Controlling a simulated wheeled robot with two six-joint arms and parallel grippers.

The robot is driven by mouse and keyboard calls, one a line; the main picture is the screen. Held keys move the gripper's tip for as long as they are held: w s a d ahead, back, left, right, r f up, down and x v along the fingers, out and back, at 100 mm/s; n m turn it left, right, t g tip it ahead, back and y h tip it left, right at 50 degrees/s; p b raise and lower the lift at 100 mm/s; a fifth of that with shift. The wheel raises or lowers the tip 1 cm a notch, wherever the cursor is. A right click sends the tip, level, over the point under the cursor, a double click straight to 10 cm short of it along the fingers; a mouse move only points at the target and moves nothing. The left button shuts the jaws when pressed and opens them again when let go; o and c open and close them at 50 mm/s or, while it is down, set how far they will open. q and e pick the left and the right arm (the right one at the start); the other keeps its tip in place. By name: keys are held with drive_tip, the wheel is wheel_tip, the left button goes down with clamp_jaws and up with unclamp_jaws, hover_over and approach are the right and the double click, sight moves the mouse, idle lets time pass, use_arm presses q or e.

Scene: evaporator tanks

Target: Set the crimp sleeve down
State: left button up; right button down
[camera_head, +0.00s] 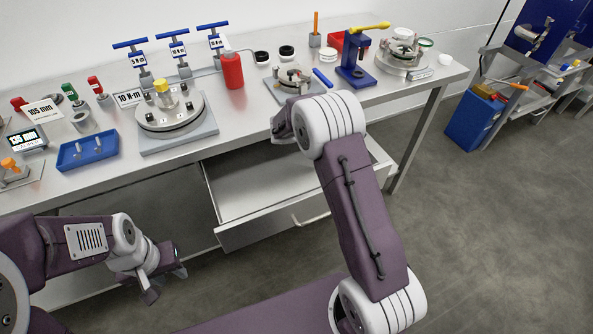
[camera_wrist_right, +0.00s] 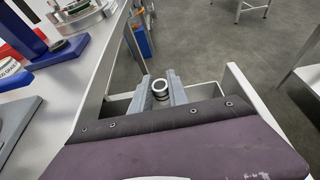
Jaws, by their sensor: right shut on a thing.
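The crimp sleeve (camera_wrist_right: 159,86) shows in the right wrist view as a small pale ring with a dark hole. My right gripper (camera_wrist_right: 161,91) is shut on it, one finger on each side. Its lower part is hard to make out. In the head view my right forearm and wrist hide the sleeve and most of that gripper. My left gripper (camera_head: 166,282) is open and empty, low in front of the bench.
An open, empty-looking drawer (camera_head: 250,190) sticks out under the bench (camera_head: 222,132). The bench top holds a blue tray (camera_head: 89,151), a round flanged fixture (camera_head: 170,110), a red bottle (camera_head: 232,70) and a blue press (camera_head: 354,60).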

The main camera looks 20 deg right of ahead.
drive_tip(key=a+f, duration=0.2)
drive_tip(key=a, duration=0.1)
drive_tip(key=s+a+f+b, duration=0.1)
drive_tip(key=a+f, duration=0.1)
drive_tip(key=a, duration=0.1)
drive_tip(key=s+a+f, duration=0.1)
drive_tip(key=a+f, duration=0.1)
drive_tip(key=a, duration=0.2)
drive_tip(key=shift+s+f, duration=0.1)
drive_tip(key=shift+s, duration=0.05)
wheel_tip(320, 180, down, 4)
drive_tip(key=shift+r+b, duration=0.1)
drive_tip(key=shift+b, duration=0.65)
drive_tip(key=shift+f, duration=0.25)
drive_tip(key=c, duration=1.3)
unclamp_jaws()
